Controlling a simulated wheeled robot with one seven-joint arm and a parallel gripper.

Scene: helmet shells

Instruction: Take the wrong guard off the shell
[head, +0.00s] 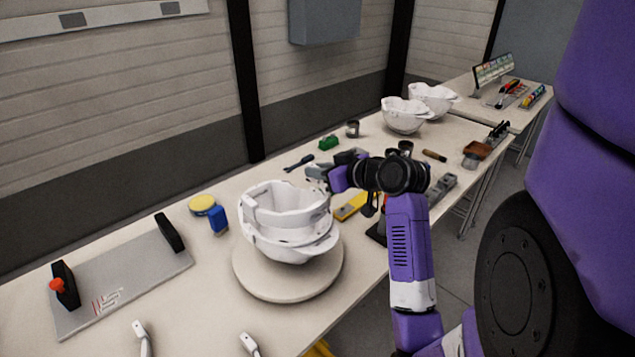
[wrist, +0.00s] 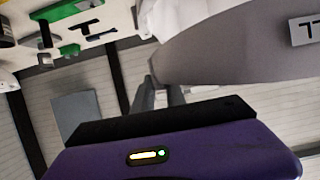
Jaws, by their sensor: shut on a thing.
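The white helmet shell (head: 285,248) sits on a round pale stand (head: 262,283) on the bench in the head view. A white band-like guard (head: 278,203) sits around its upper part. My gripper (head: 316,178) is at the shell's far right upper edge. In the wrist view its fingers (wrist: 166,92) are closed at the edge of a large grey surface with a small lettered plate, which looks like the guard (wrist: 235,48). The exact grip is partly hidden, and I cannot tell whether the guard is clear of the shell.
A grey plate (head: 120,288) with black handles lies at the left. A blue block (head: 218,220) and a yellow disc (head: 202,204) stand near the shell. Two more white shells (head: 405,116) are farther back. Small tools and parts lie behind my arm.

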